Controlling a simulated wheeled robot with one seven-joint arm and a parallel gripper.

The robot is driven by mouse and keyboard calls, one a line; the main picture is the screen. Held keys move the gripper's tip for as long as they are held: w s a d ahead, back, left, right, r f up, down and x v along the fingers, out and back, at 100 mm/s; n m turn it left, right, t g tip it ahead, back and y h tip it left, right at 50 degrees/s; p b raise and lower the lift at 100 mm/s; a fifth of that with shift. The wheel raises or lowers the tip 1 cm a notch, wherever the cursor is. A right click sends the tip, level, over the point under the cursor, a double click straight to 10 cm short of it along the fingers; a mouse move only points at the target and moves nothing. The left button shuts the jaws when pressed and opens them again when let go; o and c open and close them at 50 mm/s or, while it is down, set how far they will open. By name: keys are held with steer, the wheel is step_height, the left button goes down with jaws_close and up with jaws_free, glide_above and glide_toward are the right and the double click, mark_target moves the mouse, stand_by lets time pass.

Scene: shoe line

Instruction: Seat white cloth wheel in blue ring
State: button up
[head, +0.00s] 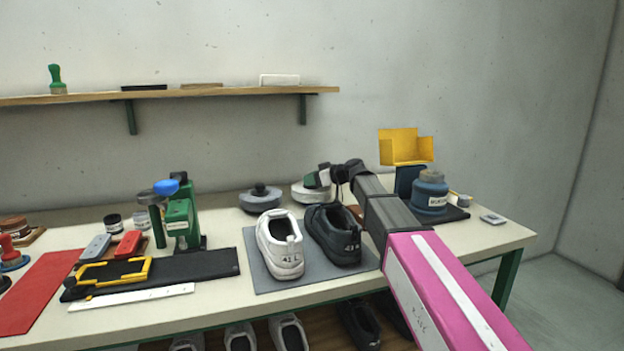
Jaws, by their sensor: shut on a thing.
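The white cloth wheel (306,194) is a pale, thick disc at the back of the bench, behind the pair of shoes. My gripper (322,177) reaches over the black shoe from the right and is shut at the wheel's top, where a green part shows. The fingertips are small and partly hidden. I cannot tell whether the wheel touches the bench. No blue ring can be made out for certain; a blue base (14,262) under a red-handled tool is at the far left edge.
A grey wheel (262,197) with a dark hub stands left of the white one. A white shoe (281,250) and a black shoe (335,236) stand on a grey mat (264,280). A green press (182,222) is left; a blue-grey pot (430,192) is right.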

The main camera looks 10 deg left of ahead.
steer(key=shift+f, duration=0.2)
steer(key=o, duration=0.8)
steer(key=shift+v, duration=5.5)
